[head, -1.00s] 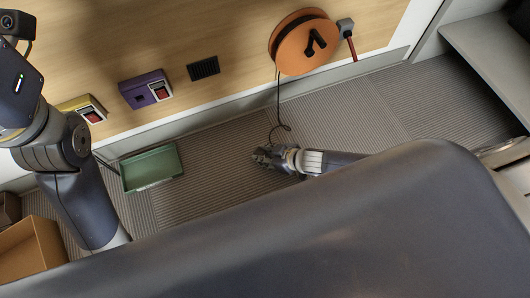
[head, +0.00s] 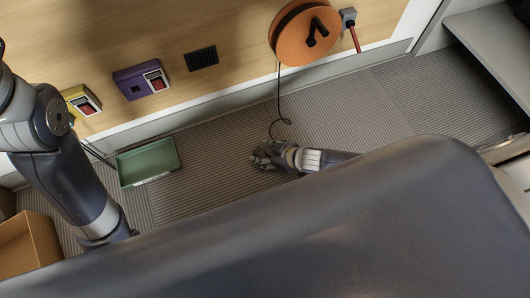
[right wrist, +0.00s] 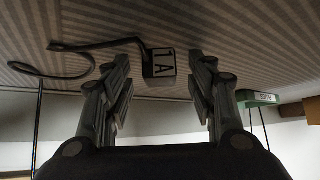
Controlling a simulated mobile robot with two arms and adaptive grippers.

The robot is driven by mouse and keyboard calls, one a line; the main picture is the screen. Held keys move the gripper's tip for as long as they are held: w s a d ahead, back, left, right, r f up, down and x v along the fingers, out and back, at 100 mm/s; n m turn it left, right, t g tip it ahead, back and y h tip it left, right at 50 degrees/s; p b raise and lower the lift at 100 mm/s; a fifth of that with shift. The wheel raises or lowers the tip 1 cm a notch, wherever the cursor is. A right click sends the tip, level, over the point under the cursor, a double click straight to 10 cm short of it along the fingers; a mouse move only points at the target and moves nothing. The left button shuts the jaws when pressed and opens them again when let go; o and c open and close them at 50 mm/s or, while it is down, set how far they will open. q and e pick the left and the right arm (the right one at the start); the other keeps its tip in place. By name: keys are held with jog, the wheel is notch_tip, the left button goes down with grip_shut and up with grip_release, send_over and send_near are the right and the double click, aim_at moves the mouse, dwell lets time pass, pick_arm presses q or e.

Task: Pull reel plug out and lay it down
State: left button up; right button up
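The orange reel (head: 288,38) with a dark handle is mounted on the wooden panel. Its thin dark cable (head: 280,98) hangs down to the floor and curls near my right gripper (head: 258,156). In the head view the plug is not clearly visible. My left arm shows at the left, but its gripper is out of frame.
A purple box (head: 130,88) and a yellow box (head: 72,94), both with red switches, sit on the panel beside a black vent (head: 201,59). A green tray (head: 150,163) lies on the carpet, a brown box (head: 42,240) at lower left.

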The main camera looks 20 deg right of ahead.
jog(key=v, duration=1.2)
dwell(0.6)
